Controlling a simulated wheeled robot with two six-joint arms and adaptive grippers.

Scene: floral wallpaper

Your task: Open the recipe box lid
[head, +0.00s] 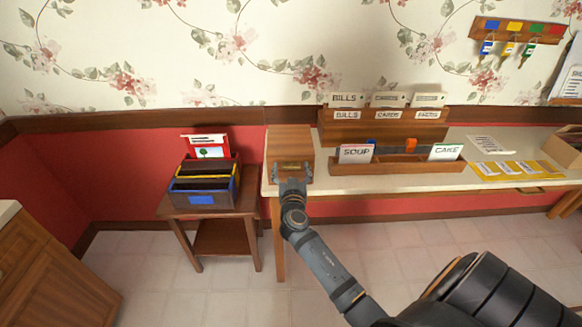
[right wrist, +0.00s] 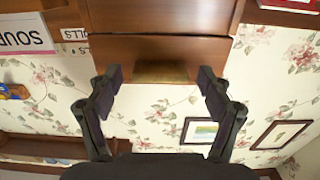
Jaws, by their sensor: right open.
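The recipe box (head: 289,138) is a brown wooden box at the left end of the white counter, and its lid looks shut. It also shows close up in the right wrist view (right wrist: 195,48), with a dark seam across it and a brass plate (right wrist: 160,73) on its front. My right gripper (head: 293,172) is at the front of the box, partly covering it in the head view. In the right wrist view its fingers (right wrist: 160,78) are spread wide on either side of the brass plate, with nothing between them. I cannot tell whether they touch the box. My left gripper is not in view.
Right of the box stands a wooden card rack (head: 385,165) with SOUP and CAKE cards, below labelled slots. Yellow envelopes (head: 507,171) lie farther right on the counter. A side table (head: 222,215) at left holds a file box (head: 203,192). A key rack (head: 520,27) hangs above.

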